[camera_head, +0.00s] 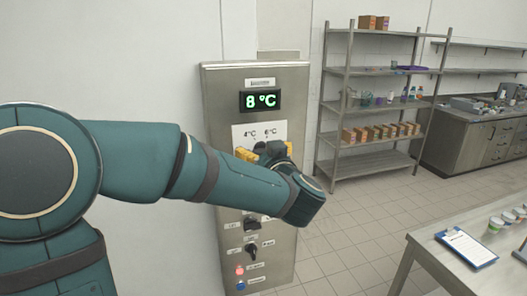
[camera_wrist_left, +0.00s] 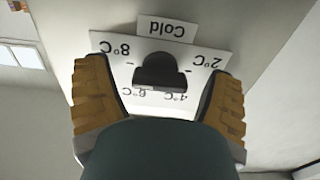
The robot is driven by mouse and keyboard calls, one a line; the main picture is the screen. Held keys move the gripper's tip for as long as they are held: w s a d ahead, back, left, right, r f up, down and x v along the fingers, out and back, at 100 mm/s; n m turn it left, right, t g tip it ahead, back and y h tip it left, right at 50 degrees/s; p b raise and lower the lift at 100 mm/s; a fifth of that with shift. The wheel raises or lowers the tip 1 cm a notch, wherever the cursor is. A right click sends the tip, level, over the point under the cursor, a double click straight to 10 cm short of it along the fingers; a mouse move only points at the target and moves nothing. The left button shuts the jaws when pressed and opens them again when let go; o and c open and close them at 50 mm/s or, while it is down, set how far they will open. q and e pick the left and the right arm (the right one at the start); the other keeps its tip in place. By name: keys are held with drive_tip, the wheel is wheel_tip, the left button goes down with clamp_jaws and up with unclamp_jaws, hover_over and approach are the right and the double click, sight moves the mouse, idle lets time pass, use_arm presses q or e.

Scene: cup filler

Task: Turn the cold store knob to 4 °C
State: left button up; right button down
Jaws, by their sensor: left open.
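The control panel (camera_head: 221,100) stands upright against the wall, and its lit display (camera_head: 260,100) reads 8 °C. The cold store knob (camera_wrist_left: 160,72) is dark and sits on a white scale plate (camera_wrist_left: 211,44) with 2, 4, 6 and 8 °C marks, upside down in the wrist view, under a "Cold" label. I cannot tell which mark the knob points to. My left gripper (camera_head: 262,153) is open in front of the panel, its yellow-padded fingers on either side of the knob in the wrist view, with gaps showing. In the head view my gripper and arm hide the knob.
Lower on the panel are black switches (camera_head: 251,250), a red button (camera_head: 239,270) and a blue one (camera_head: 240,285). A metal shelf (camera_head: 372,168) with boxes stands behind right. A table (camera_head: 430,236) with a clipboard (camera_head: 466,247) is at the right. The floor between is clear.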

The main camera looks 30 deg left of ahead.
use_arm(q)
drive_tip(key=c, duration=1.2)
use_arm(e)
drive_tip(key=shift+f, duration=0.1)
use_arm(q)
drive_tip(key=n+b, duration=0.2)
drive_tip(key=n, duration=0.1)
drive_tip(key=shift+f+b, duration=0.15)
drive_tip(key=shift+b, duration=0.25)
drive_tip(key=n+b, duration=0.6)
drive_tip(key=n, duration=0.1)
drive_tip(key=n+b, duration=0.9)
drive_tip(key=shift+f, duration=0.15)
drive_tip(key=shift+n+b, duration=1.85)
drive_tip(key=shift+n, duration=0.45)
use_arm(e)
wheel_tip(320, 180, down, 22)
drive_tip(key=shift+s+a, duration=0.3)
drive_tip(key=shift+s, duration=0.15)
use_arm(q)
drive_tip(key=shift+r, duration=0.2)
use_arm(e)
drive_tip(key=shift+f, duration=0.15)
